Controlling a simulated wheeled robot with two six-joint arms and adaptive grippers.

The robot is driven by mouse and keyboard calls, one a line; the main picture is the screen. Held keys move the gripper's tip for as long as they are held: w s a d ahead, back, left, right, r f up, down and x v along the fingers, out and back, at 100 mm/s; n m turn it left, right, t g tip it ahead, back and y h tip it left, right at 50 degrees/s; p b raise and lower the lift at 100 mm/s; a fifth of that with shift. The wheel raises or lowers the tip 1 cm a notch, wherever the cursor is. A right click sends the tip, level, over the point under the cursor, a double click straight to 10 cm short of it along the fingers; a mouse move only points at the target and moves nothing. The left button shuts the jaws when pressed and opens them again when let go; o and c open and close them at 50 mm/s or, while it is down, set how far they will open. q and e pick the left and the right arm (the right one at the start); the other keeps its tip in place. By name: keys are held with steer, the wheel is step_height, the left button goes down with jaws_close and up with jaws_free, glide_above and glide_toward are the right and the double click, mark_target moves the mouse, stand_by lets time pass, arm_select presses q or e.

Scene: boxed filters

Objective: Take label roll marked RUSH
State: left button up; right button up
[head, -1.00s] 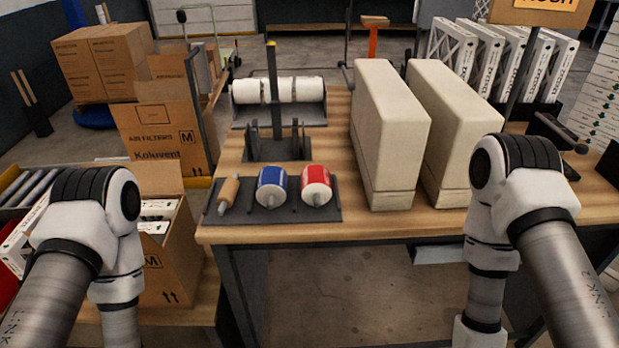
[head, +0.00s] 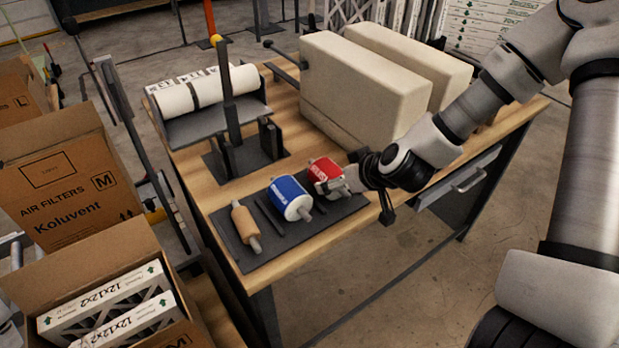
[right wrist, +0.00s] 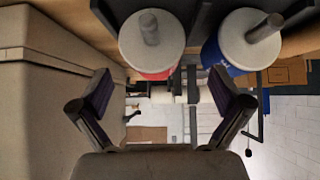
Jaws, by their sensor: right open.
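A red label roll (head: 324,170) sits on a dark tray (head: 262,259) near the table's front edge, with a blue label roll (head: 287,194) to its left. Both carry white print too small to read. My right gripper (head: 338,188) is open at the near end of the red roll and partly covers it. In the right wrist view, the red roll's pale end and spindle (right wrist: 149,38) lie beyond the open, empty fingers (right wrist: 162,88), toward the left finger. The blue roll's end (right wrist: 243,48) is beyond the right finger. My left gripper is out of view.
A tan roll (head: 245,226) lies on the tray's left end. A white roll dispenser (head: 208,92) stands behind. Two beige blocks (head: 365,88) stand close behind and right of my right gripper. Open filter boxes (head: 70,180) are at the left.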

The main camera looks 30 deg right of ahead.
steer(key=shift+w+d+f, duration=0.3)
steer(key=shift+w+f, duration=0.05)
steer(key=shift+f, duration=0.2)
steer(key=shift+w+d+f, duration=0.3)
steer(key=shift+w+f, duration=0.05)
steer(key=shift+f, duration=0.2)
steer(key=x, duration=0.1)
steer(key=b+x, duration=0.1)
steer(key=x, duration=0.1)
steer(key=shift+w+a+r, duration=0.1)
steer(key=shift+w+a, duration=0.1)
steer(key=shift+a, duration=0.15)
steer(key=shift+w+a, duration=0.2)
steer(key=shift+w, duration=0.1)
steer(key=shift+s+d, duration=0.1)
steer(key=shift+d, duration=0.1)
steer(key=shift+s+d, duration=0.1)
steer(key=c, duration=1.6)
